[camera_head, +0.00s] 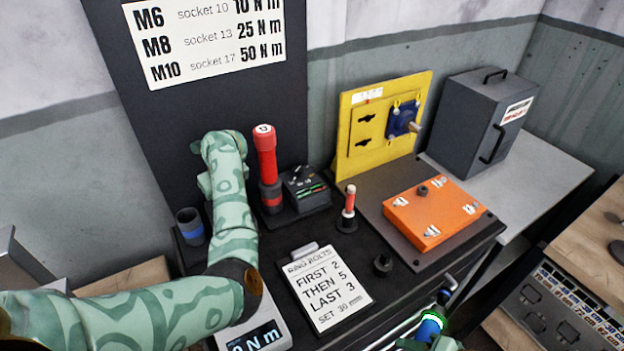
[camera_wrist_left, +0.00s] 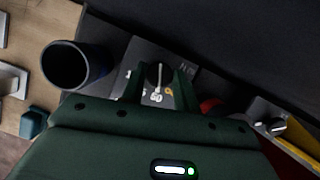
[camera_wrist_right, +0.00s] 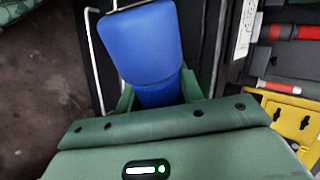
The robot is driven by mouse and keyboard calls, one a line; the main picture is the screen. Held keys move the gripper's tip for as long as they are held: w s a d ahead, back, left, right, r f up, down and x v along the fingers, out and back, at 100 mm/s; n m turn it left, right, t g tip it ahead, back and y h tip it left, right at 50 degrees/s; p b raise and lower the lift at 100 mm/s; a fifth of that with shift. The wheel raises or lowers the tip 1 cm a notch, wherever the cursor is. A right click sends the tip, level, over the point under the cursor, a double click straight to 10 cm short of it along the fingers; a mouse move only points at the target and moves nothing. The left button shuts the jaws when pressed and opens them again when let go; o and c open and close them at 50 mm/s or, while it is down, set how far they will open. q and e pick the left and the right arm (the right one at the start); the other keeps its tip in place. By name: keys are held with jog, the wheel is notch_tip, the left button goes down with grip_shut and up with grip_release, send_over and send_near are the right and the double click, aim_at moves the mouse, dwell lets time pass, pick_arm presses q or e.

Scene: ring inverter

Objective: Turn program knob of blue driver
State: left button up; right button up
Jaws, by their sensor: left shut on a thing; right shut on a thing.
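In the left wrist view a small black knob (camera_wrist_left: 157,72) with a pale pointer line sits on a dark panel with printed digits. My left gripper (camera_wrist_left: 159,82) is shut on this knob, one finger on each side. In the head view my left arm hides the knob and the fingers. The blue driver (camera_head: 430,326), with a glowing green ring, shows at the bottom right of the head view. My right gripper (camera_wrist_right: 158,93) is shut on the driver's blue body (camera_wrist_right: 140,40), which fills the space between its fingers.
A dark cup with a blue band (camera_head: 190,226) stands left of my left arm. A red driver (camera_head: 265,155) stands upright beside a black unit (camera_head: 307,190).

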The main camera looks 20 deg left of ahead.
pick_arm(q)
jog(key=shift+w+d, duration=0.1)
jog(key=shift+d, duration=0.05)
pick_arm(e)
jog(key=shift+r, duration=0.1)
pick_arm(q)
jog(key=o, duration=1)
jog(key=shift+r, duration=0.1)
jog(key=shift+c, duration=0.2)
jog(key=shift+d, duration=0.15)
pick_arm(e)
jog(key=shift+d, duration=0.15)
pick_arm(q)
jog(key=shift+r, duration=0.1)
jog(key=shift+r, duration=0.35)
pick_arm(e)
jog(key=shift+r, duration=0.2)
pick_arm(q)
jog(key=p+v, duration=0.3)
jog(key=v, duration=0.8)
jog(key=shift+d, duration=0.25)
pick_arm(e)
notch_tip(320, 180, up, 3)
jog(key=shift+w+r, duration=0.15)
